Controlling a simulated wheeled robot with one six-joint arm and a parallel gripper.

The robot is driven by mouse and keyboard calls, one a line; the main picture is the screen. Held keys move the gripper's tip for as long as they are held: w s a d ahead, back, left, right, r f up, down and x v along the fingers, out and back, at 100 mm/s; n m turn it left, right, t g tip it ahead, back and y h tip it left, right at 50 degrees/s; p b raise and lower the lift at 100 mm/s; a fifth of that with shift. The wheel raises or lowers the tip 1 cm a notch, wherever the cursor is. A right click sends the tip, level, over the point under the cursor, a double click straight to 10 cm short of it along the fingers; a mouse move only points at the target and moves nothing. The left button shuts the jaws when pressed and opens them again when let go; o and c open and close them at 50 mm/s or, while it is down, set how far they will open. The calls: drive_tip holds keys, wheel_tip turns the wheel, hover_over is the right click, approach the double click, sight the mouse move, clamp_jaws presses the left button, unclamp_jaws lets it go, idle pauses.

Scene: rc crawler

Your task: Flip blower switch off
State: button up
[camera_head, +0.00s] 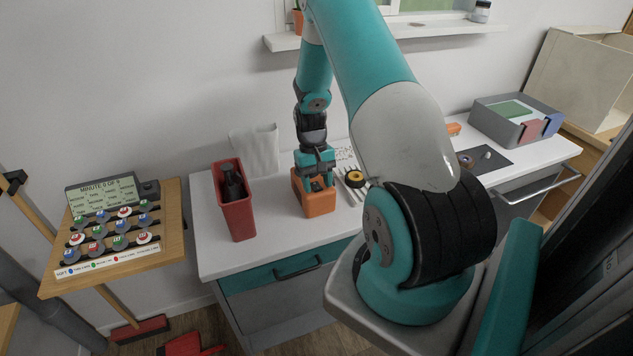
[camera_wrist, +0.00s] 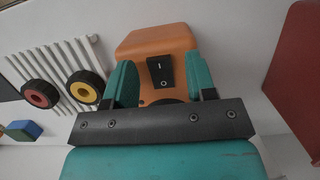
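The blower appears to be the orange box (camera_head: 317,206) on the white worktop, with my gripper (camera_head: 318,184) over it. In the wrist view the orange box (camera_wrist: 150,40) carries a black rocker switch (camera_wrist: 160,72) with light marks on it. My gripper's teal fingers (camera_wrist: 160,64) are apart, one on each side of the switch, with nothing between them but the view of it. I cannot tell whether a finger touches the box. The lower part of the box top is hidden behind the gripper's black bar. Which way the switch is set is unclear.
A red bin (camera_head: 236,205) with a dark item in it stands left of the orange box. Wheels (camera_wrist: 84,88) lie on a white slatted rack (camera_wrist: 62,58) on the other side. A wooden board with several coloured knobs (camera_head: 110,235) stands at far left.

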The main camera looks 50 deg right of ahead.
drive_tip(key=b+v, duration=0.4)
drive_tip(key=v, duration=1.3)
drive_tip(key=shift+r, duration=0.25)
drive_tip(key=s+a+r+n+t, duration=0.1)
drive_tip(key=a+r+n, duration=0.25)
drive_tip(key=a, duration=0.95)
drive_tip(key=s+a+r+n+t, duration=0.1)
drive_tip(key=s+a+r+n, duration=0.2)
drive_tip(key=a, duration=0.9)
drive_tip(key=s+a+n+y, duration=0.2)
drive_tip(key=s+a+n, duration=0.5)
drive_tip(key=s+a, duration=0.7)
drive_tip(key=shift+s+a+r+t+y+b, duration=0.35)
drive_tip(key=shift+a+r, duration=0.15)
drive_tip(key=shift+a, duration=0.3)
